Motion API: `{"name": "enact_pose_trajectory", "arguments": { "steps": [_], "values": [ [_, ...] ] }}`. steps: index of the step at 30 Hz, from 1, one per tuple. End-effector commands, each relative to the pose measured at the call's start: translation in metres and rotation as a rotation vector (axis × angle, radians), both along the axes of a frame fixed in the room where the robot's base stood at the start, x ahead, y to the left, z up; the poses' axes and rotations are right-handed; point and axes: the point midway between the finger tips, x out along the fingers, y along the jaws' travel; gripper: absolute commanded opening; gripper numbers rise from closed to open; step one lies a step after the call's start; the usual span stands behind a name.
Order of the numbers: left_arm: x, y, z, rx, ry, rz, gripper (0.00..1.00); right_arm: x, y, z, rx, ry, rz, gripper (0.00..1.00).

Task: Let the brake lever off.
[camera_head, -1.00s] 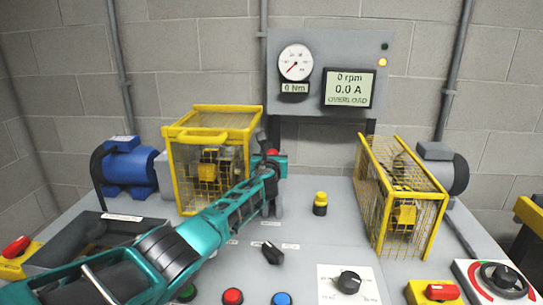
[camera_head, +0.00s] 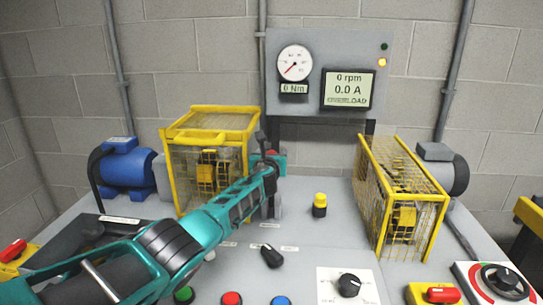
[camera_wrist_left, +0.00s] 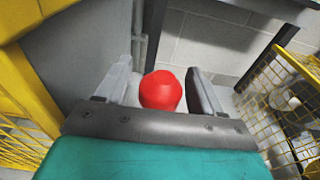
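The red knob (camera_head: 271,153) of the brake lever shows small at the tip of my left arm in the head view. In the left wrist view the red knob (camera_wrist_left: 161,91) sits between the two fingers of my left gripper (camera_wrist_left: 160,88). My left gripper (camera_head: 268,152) also shows in the head view, at the right of the left yellow cage. The lever's shaft is mostly hidden by my gripper. My right gripper is not in view.
A yellow cage (camera_head: 210,133) stands close left of my gripper, and another yellow cage (camera_head: 403,200) stands to the right. The panel display (camera_head: 348,89) reads 0 rpm, 0.0 A and OVERLOAD. A yellow-topped button (camera_head: 320,204) stands on the bench between the cages.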

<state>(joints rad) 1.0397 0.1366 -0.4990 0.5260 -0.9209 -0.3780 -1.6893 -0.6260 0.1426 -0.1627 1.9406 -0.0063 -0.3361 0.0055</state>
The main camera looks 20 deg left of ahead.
Motion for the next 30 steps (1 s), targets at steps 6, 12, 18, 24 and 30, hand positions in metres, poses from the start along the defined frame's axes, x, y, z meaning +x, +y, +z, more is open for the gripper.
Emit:
{"name": "enact_pose_trajectory", "arguments": {
  "steps": [6, 12, 18, 24, 30],
  "values": [
    [-0.002, -0.001, -0.001, 0.000, 0.002, -0.001, 0.67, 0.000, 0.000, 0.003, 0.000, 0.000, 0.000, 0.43],
    [-0.013, -0.004, 0.003, 0.001, 0.000, 0.000, 0.67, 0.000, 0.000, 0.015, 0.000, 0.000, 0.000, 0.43],
    [-0.030, -0.008, 0.003, 0.000, -0.001, -0.001, 0.67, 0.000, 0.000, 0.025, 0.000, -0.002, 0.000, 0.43],
    [-0.049, -0.013, 0.005, 0.001, 0.000, -0.001, 0.67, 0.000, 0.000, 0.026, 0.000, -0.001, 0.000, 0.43],
    [-0.070, -0.019, 0.009, 0.000, -0.001, -0.003, 0.67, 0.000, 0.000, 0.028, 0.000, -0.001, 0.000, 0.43]
  ]
}}
